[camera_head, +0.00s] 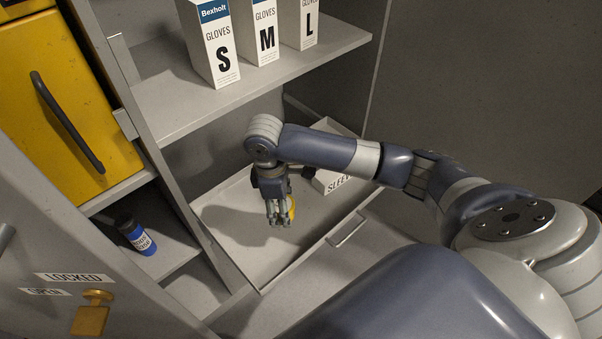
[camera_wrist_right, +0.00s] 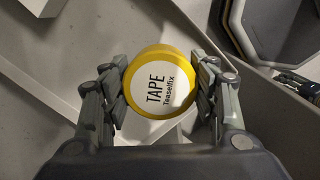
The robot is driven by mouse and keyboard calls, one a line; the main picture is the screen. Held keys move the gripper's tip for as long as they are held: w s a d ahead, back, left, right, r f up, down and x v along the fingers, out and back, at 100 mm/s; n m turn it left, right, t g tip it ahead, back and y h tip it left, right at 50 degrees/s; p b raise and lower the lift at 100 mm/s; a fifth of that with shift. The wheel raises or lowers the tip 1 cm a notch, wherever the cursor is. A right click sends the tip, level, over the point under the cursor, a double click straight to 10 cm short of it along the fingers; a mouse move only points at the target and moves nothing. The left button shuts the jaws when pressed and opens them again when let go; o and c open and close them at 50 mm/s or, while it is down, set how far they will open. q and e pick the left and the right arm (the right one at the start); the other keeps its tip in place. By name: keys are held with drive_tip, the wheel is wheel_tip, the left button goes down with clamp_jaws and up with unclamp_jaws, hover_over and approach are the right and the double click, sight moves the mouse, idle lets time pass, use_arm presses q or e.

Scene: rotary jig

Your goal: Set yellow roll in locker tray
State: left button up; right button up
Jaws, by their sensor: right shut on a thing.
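The yellow roll (camera_wrist_right: 160,82), with a white face reading TAPE, is between the fingers of my right gripper (camera_wrist_right: 160,95) in the wrist view. The fingers are shut on its two sides. I cannot tell whether the roll touches the tray floor. The tray is a pulled-out grey drawer with a front handle. My left gripper is not in view.
A white box marked SLEEV (camera_head: 336,180) stands in the tray's back right, partly behind my arm. Glove boxes S (camera_head: 210,45), M (camera_head: 257,30) and L (camera_head: 300,22) stand on the shelf above. A blue bottle (camera_head: 138,237) and a yellow cabinet door (camera_head: 65,110) are at left.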

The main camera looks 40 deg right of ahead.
drive_tip(key=w+d+f+n+b, duration=0.1)
drive_tip(key=w+f+n+b, duration=0.1)
drive_tip(key=f, duration=0.2)
drive_tip(key=w+d+f+n+b, duration=0.1)
drive_tip(key=w+f+n+b, duration=0.1)
drive_tip(key=f+b, duration=0.1)
drive_tip(key=w+d+f+n+b, duration=0.1)
drive_tip(key=w+f+n+b, duration=0.1)
drive_tip(key=w+f+n, duration=0.1)
drive_tip(key=shift+d+f+h, duration=0.15)
drive_tip(key=shift+f+h, duration=0.15)
drive_tip(key=shift+f, duration=0.5)
wheel_tip(320, 180, down, 4)
drive_tip(key=shift+r+b, duration=0.15)
drive_tip(key=shift+b, duration=0.5)
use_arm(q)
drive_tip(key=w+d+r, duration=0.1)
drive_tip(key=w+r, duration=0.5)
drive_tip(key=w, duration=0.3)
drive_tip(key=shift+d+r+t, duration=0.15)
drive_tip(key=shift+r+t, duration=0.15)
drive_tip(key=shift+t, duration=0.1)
use_arm(e)
drive_tip(key=shift+f, duration=0.4)
drive_tip(key=shift+f, duration=0.15)
drive_tip(key=o, duration=1.2)
drive_tip(key=shift+c, duration=0.2)
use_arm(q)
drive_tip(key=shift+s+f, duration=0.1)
